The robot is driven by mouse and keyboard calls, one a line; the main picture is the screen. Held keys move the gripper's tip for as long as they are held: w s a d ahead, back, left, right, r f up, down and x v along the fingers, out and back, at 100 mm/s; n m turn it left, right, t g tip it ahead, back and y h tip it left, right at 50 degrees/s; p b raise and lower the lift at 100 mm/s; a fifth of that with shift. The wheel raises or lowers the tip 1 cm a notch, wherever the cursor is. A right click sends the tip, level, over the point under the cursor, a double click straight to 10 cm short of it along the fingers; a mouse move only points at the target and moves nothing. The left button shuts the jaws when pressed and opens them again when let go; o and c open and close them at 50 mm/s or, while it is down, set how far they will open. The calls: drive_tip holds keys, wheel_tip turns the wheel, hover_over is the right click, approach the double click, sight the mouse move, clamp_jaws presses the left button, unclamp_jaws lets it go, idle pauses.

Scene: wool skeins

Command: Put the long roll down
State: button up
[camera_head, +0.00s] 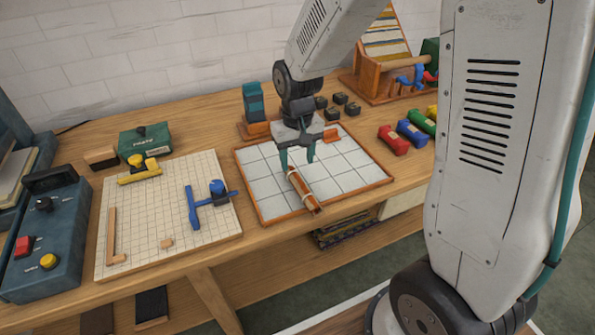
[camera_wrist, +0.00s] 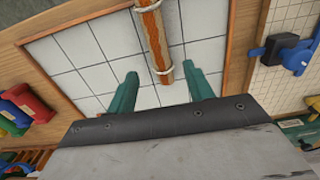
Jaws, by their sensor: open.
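The long roll (camera_head: 304,190) is a brown rod with pale bands near its ends. It lies on the white tiled tray (camera_head: 349,187), slanting toward the tray's front edge. It also shows in the wrist view (camera_wrist: 153,40), where one banded end comes close to the space between my fingers. My gripper (camera_head: 297,164) has two green fingers spread apart. I cannot tell the exact height of the fingers above the tray.
A gridded board (camera_head: 150,228) with blue and yellow tools lies to the left, beside a dark control box (camera_head: 45,240). Red, blue and green skeins (camera_head: 411,133) lie right of the tray. A wooden rack (camera_head: 385,85) stands behind. The tray's right side is mostly clear.

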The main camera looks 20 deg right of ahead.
sight(298, 179)
drive_tip(key=s+d+r, duration=0.2)
drive_tip(key=s+r, duration=0.9)
drive_tip(key=r, duration=0.4)
drive_tip(key=s+d+r+t, duration=0.1)
drive_tip(key=s+r, duration=0.2)
drive_tip(key=s, duration=1)
drive_tip(key=shift+s, duration=0.2)
drive_tip(key=shift+o, duration=0.5)
